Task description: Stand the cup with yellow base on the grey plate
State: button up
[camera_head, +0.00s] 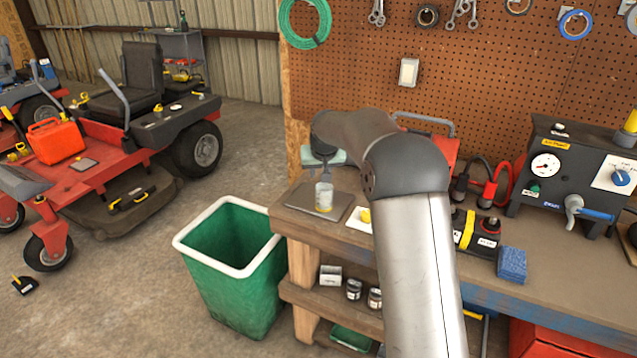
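The cup with yellow base (324,197) is a small, pale, see-through cup at the left end of the workbench. It looks upright, with its yellowish base downward. It shows over the middle of the grey plate (299,197), a flat dark square; I cannot tell whether the base touches the plate. My gripper (325,180) points down from above, right at the cup's top. Its fingers are small and partly blend with the cup, so I cannot tell whether they grip it.
A white plate (353,224) with a yellow item lies just right of the grey plate, partly behind my arm. A black-and-yellow device (478,238) and a blue sponge (512,264) are farther right. A green bin (237,298) stands on the floor left of the workbench (425,262).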

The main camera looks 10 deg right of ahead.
jog(key=shift+v, duration=1.6)
jog(key=s+f+g, duration=0.2)
jog(key=s, duration=2.2)
jog(key=s+d+f+g, duration=0.1)
jog(key=s+f+g, duration=0.2)
jog(key=s, duration=2)
jog(key=shift+s+d, duration=0.25)
jog(key=shift+s, duration=0.1)
